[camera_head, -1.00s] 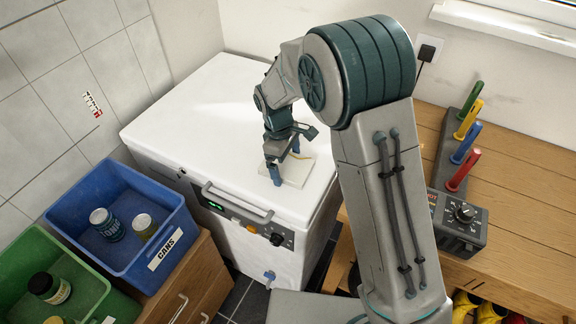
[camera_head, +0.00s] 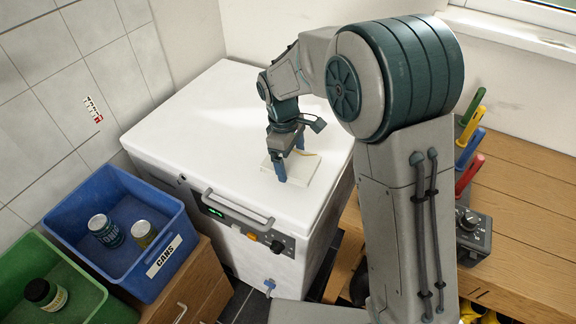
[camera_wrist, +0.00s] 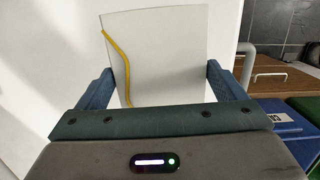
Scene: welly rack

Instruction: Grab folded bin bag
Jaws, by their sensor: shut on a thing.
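The folded bin bag (camera_head: 303,170) is a flat, off-white square with a yellow drawstring along it. It is at the white chest freezer's lid, towards the front right. In the wrist view the bag (camera_wrist: 165,50) fills the space between two blue fingers. My gripper (camera_head: 291,165) points down at it, its fingers at opposite edges, shut on it. It also shows in the wrist view (camera_wrist: 160,88). I cannot tell whether the bag is lifted clear of the lid.
The chest freezer (camera_head: 215,120) has a front handle and controls. A blue crate (camera_head: 75,247) with cans and a green crate (camera_head: 20,258) stand left. A wooden bench (camera_head: 525,200) with coloured handles and a dial box (camera_head: 473,240) is right. The lid is otherwise clear.

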